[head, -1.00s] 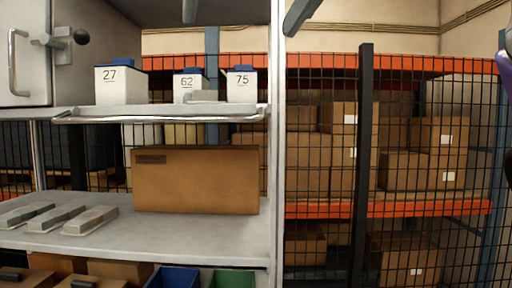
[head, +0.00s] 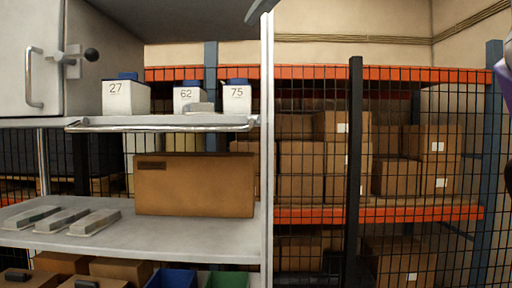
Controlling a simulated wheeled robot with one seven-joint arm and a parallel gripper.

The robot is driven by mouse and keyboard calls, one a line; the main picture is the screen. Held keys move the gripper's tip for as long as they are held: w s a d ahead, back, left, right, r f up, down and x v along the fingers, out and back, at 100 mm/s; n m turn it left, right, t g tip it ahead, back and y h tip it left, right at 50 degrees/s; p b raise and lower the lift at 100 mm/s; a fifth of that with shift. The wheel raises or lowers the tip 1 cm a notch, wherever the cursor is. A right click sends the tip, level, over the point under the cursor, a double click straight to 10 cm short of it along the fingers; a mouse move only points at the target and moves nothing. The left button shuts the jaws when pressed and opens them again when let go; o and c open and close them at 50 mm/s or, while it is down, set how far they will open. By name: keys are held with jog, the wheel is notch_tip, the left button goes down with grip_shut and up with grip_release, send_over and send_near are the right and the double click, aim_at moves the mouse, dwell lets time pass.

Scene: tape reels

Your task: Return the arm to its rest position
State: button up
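My gripper is not in view. A purple and dark part shows at the right edge of the head view, and it looks like part of my arm. Three white boxes with blue tops, marked 27 (head: 124,97), 62 (head: 187,98) and 75 (head: 236,97), stand on the upper shelf (head: 150,122). A small grey item (head: 199,108) lies in front of box 62. The cabinet door (head: 28,62) at the left stands open.
A brown box (head: 195,186) and several flat grey cases (head: 62,220) sit on the lower shelf (head: 170,236). Blue (head: 171,279) and green (head: 230,280) bins are below. A mesh fence (head: 400,180) with a dark post (head: 354,170) fronts racks of cartons.

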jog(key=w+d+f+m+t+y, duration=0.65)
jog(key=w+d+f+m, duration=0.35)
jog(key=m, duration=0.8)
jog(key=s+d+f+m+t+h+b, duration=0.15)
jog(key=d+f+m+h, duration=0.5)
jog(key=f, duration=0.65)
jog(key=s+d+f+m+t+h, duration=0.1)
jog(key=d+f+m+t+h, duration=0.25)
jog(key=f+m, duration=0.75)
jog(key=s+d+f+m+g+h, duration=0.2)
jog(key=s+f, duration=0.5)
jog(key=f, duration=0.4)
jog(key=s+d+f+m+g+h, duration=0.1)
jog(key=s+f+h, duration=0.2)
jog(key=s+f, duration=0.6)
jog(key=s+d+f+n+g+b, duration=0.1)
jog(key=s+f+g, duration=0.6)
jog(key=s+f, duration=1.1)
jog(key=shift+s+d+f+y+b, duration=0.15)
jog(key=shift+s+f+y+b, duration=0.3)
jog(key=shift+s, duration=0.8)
